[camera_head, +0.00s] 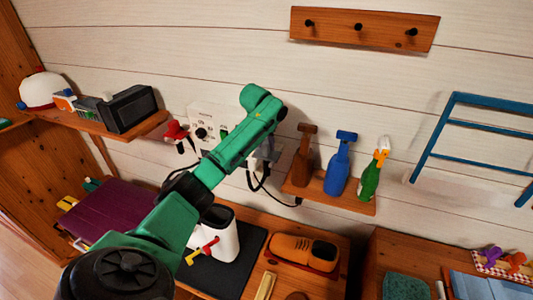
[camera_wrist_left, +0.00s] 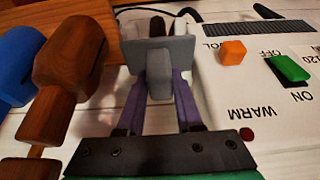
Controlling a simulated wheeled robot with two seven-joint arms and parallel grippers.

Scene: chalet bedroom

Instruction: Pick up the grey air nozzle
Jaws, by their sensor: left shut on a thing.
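The grey air nozzle (camera_wrist_left: 181,50) is between the two purple fingers of my left gripper (camera_wrist_left: 156,88) in the left wrist view. The gripper is shut on it. The nozzle shows a flat grey plate with a rounded grey part in front. In the head view my left gripper (camera_head: 262,156) is at the wall, beside the small bottle shelf, and my green arm hides part of it. Only a small grey patch of the nozzle shows there. My right gripper is not in view.
A white control box (camera_wrist_left: 280,105) with an orange knob and green switch is close on the right in the wrist view. A brown spray bottle (camera_head: 303,160), a blue one (camera_head: 341,170) and a green one (camera_head: 370,182) stand on the shelf (camera_head: 330,201). A black cable hangs nearby.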

